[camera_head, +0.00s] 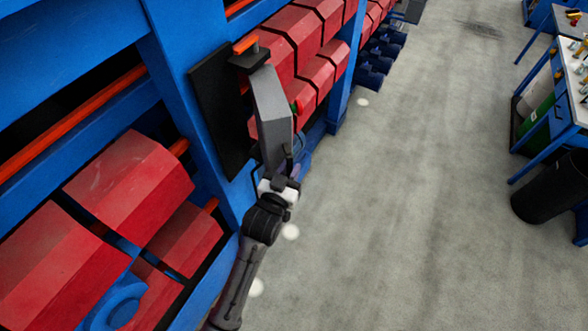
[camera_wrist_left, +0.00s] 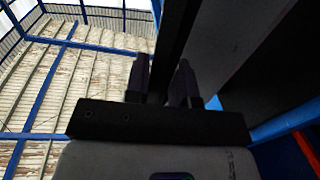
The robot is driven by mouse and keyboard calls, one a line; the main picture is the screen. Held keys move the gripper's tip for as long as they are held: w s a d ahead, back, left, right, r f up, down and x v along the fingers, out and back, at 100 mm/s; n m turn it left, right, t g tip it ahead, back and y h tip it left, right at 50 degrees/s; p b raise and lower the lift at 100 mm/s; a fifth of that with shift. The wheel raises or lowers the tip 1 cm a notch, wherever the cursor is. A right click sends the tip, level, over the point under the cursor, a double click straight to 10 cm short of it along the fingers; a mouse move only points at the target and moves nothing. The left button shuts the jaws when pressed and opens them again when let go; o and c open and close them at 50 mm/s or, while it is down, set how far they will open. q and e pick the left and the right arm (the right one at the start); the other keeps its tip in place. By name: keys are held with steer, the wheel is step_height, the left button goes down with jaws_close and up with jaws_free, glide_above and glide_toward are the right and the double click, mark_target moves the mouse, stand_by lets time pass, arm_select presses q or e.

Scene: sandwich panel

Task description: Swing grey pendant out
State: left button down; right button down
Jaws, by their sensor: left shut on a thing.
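The grey pendant (camera_head: 273,112) is a long grey box hanging from a black bracket (camera_head: 249,58) on the machine's blue column. A green and a red button show on its right side. My left gripper (camera_head: 283,168) is at the pendant's lower end, shut on a dark bar there. In the left wrist view the two fingers (camera_wrist_left: 163,82) close around that dark bar (camera_wrist_left: 174,45), and the pendant's grey side (camera_wrist_left: 232,45) fills the area to the right. The exact finger contact is dark. My right gripper is not in view.
A black plate (camera_head: 217,112) is on the blue column (camera_head: 183,62) behind the pendant. Red rollers (camera_head: 130,185) and orange bars line the machine on the left. The grey floor (camera_head: 420,200) to the right is clear up to a black bin (camera_head: 545,190) and a workbench.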

arm_select(q)
steer(key=shift+d+f, duration=0.1)
steer(key=shift+d, duration=0.05)
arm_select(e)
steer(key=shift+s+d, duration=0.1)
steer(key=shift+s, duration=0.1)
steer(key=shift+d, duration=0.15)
arm_select(q)
steer(key=c, duration=1.4)
jaws_free()
steer(key=o, duration=0.3)
steer(key=shift+w+d, duration=0.2)
steer(key=shift+d, duration=0.05)
steer(key=shift+a, duration=0.1)
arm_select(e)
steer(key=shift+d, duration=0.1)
arm_select(q)
steer(key=shift+b+v, duration=0.95)
steer(key=shift+v, duration=6.05)
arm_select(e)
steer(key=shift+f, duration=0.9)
